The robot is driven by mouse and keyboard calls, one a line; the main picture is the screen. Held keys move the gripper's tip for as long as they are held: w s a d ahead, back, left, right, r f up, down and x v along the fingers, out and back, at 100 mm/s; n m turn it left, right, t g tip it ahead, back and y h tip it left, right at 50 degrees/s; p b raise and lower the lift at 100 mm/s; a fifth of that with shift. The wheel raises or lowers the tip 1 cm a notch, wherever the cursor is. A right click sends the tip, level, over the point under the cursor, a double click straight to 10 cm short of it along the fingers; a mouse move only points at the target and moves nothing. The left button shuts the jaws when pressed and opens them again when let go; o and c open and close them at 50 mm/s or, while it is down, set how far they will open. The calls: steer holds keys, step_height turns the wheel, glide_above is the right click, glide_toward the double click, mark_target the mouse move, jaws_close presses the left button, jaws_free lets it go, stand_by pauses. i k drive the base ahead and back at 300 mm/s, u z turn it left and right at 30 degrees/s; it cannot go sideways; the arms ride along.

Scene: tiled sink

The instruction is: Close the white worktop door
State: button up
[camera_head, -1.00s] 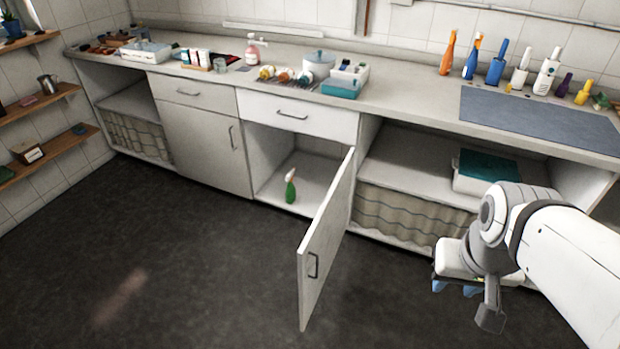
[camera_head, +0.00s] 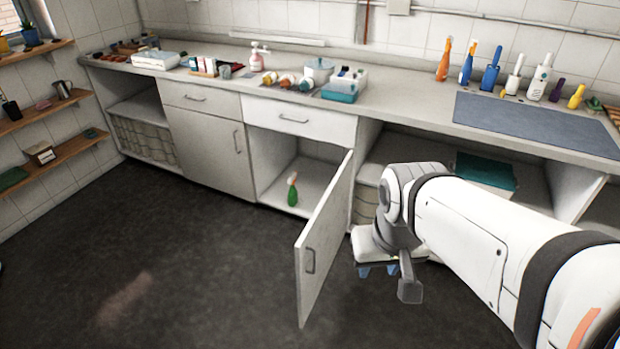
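The white worktop door (camera_head: 326,240) stands wide open, swung out into the room from the cabinet under the middle of the worktop. Its grey handle (camera_head: 310,261) is on the face turned to the right, near the free edge. The open cabinet (camera_head: 276,168) is to the left of the door and holds a green spray bottle (camera_head: 292,190). My gripper (camera_head: 378,270) is to the right of the door, apart from it, at about the height of the handle in the picture. It points away from me, and its blue fingertips are partly hidden by my wrist, so its opening is unclear.
The worktop (camera_head: 400,100) runs along the wall with bottles, a dish rack and boxes on it. A closed cabinet door (camera_head: 208,150) is to the left. A teal-lidded box (camera_head: 485,172) sits on the shelf behind my arm. The dark floor (camera_head: 180,270) left of the door is clear.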

mark_target(316, 249)
steer(key=z, duration=0.1)
steer(key=i, duration=0.95)
steer(key=u, duration=0.2)
steer(key=k, duration=0.55)
steer(key=z, duration=0.8)
steer(key=k, duration=0.9)
steer(key=u, duration=0.3)
steer(key=i, duration=1)
steer(key=u, duration=0.05)
